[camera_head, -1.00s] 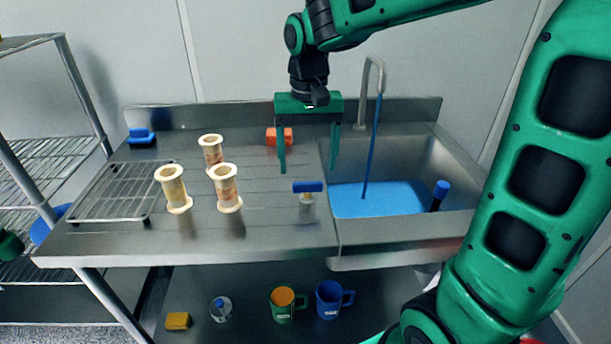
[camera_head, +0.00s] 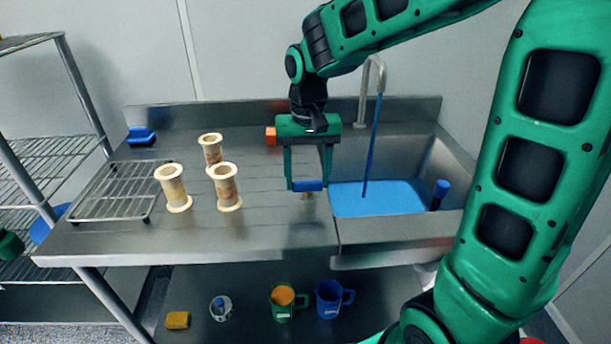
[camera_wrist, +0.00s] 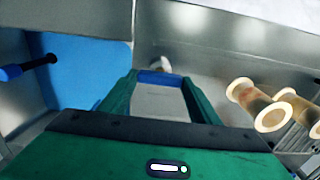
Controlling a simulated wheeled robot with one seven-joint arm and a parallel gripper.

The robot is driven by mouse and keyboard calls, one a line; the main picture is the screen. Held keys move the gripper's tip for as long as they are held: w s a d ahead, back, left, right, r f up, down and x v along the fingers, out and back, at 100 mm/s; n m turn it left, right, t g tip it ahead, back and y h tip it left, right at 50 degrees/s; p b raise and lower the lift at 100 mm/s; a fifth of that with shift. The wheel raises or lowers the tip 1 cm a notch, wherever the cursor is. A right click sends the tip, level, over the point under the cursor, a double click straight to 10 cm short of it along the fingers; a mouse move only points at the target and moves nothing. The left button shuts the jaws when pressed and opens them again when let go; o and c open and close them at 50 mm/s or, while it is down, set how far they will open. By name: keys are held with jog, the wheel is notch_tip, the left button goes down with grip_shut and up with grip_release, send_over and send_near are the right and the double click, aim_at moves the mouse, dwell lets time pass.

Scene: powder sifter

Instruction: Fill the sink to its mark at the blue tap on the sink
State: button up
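The blue tap (camera_head: 308,186) is a bar handle on a short stem at the counter's front, left of the sink (camera_head: 410,226). My gripper (camera_head: 308,184) points down over it, with one finger at each end of the bar. In the wrist view the blue bar (camera_wrist: 159,77) fills the space between the fingertips, and the fingers look closed on it. Blue water (camera_head: 400,200) lies in the sink, and a blue stream (camera_head: 372,150) runs from the grey spout (camera_head: 364,90) into it. I cannot make out a fill mark.
A dark post with a blue top (camera_head: 441,188) stands in the sink. Several cream spools (camera_head: 173,188) stand on the counter beside a wire rack (camera_head: 115,190). An orange block (camera_head: 270,136) is behind my gripper. Mugs (camera_head: 330,300) stand on the shelf below.

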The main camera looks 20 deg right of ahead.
aim_at(307, 181)
jog(key=shift+n, duration=0.9)
jog(key=o, duration=1)
jog(key=shift+o, duration=0.2)
notch_tip(307, 181, up, 11)
jog(key=shift+f, duration=0.15)
jog(key=shift+w, duration=0.1)
